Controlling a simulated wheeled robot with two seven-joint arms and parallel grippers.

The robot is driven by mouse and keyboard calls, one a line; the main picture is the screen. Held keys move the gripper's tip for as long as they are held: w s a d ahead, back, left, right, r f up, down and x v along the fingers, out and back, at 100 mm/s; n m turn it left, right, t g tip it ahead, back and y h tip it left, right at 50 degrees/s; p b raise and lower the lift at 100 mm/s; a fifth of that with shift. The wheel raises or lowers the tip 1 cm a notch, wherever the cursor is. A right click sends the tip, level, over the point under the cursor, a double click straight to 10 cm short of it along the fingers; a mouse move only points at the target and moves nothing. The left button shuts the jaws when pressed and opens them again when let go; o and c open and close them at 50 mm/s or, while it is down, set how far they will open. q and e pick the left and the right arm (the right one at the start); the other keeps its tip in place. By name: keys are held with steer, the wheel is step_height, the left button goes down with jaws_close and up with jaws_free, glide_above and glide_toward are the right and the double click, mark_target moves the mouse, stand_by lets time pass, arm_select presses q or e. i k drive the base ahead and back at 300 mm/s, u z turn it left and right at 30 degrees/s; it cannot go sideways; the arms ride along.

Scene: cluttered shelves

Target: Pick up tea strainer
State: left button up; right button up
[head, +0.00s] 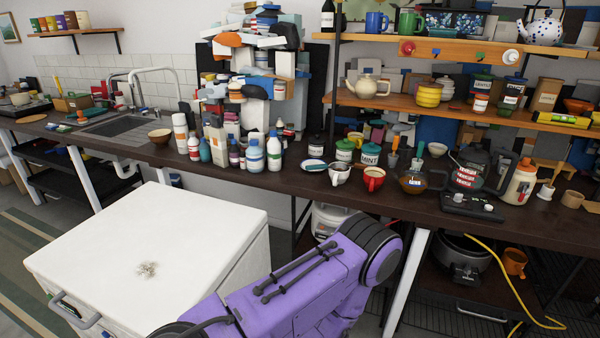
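I cannot pick out a tea strainer with certainty among the many small things on the dark counter (260,183). Near the counter's middle stand a white cup (339,174), a red mug (374,179) and a small oval dish (313,165). A glass coffee pot (413,183) stands to their right. A small pale, lumpy object (147,270) lies on top of the white cabinet (190,225); I cannot tell what it is. Neither gripper's fingers show in the head view.
Bottles and jars crowd the counter left of the cups, with a tall stack of boxes behind. A black coffee machine (470,205) stands at the right. Wooden shelves (400,98) with a teapot (367,86) hang above. The cabinet top is mostly bare.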

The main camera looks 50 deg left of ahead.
mark_target(336, 164)
steer(key=k, duration=0.2)
steer(key=u, duration=1.05)
